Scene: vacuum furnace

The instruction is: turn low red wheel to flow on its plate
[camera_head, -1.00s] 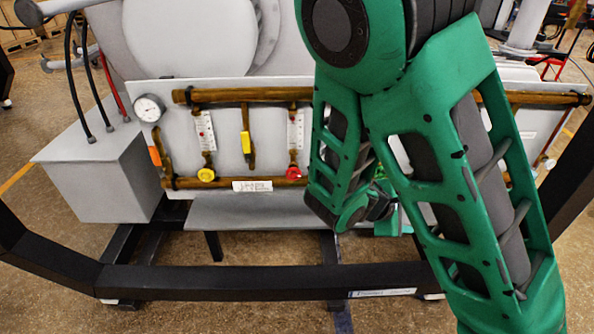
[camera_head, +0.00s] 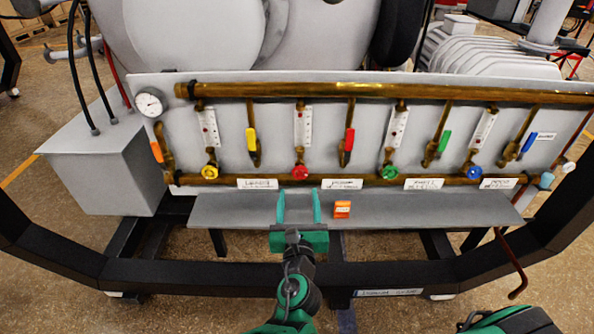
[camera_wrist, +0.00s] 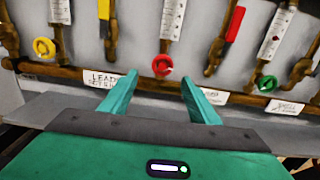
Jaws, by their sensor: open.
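The low red wheel (camera_head: 300,172) sits on the lower brass pipe, below a white flow plate (camera_head: 302,125) with marks on it. In the wrist view the red wheel (camera_wrist: 162,65) is ahead, between and beyond the fingertips, and its plate (camera_wrist: 172,20) rises above it. My gripper (camera_head: 299,194) is open and empty, its two green fingers pointing at the panel. It also shows in the wrist view (camera_wrist: 160,85). The fingers appear short of the wheel and slightly below it; no contact shows. The setting on the plate is too small to read.
A yellow wheel (camera_head: 210,171) is left of the red one; green (camera_head: 390,172) and blue (camera_head: 474,172) wheels are right. Coloured lever valves stand between the plates. A grey shelf (camera_head: 420,209) juts out below, with a small orange block (camera_head: 342,209) on it. A black frame bar crosses in front.

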